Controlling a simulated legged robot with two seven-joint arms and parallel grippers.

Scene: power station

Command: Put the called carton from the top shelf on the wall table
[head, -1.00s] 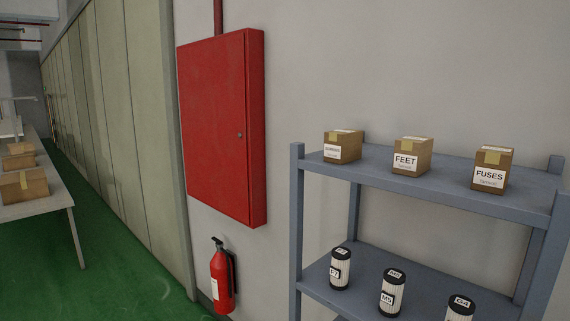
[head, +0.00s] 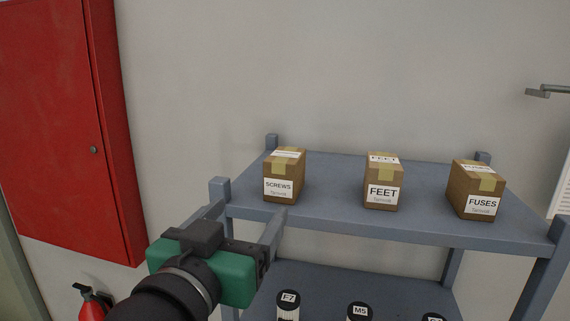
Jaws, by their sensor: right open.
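Three brown cartons stand apart in a row on the top shelf (head: 330,218) of a blue-grey rack. The left carton (head: 285,174) is labelled SCREWS, the middle carton (head: 383,181) FEET, and the right carton (head: 475,189) FUSES. The pictures do not show which one is called. My right gripper (head: 248,220), green and black with grey fingers, is open and empty at the shelf's front left corner, in front of and below the SCREWS carton. My left gripper is not in view. The wall table is not visible now.
Black-topped white canisters, among them F7 (head: 288,303) and M5 (head: 359,311), stand on the lower shelf. A red wall cabinet (head: 62,130) and a red extinguisher (head: 92,306) are at left. Rack posts (head: 220,192) rise at the shelf corners. A grey bracket (head: 545,91) is at right.

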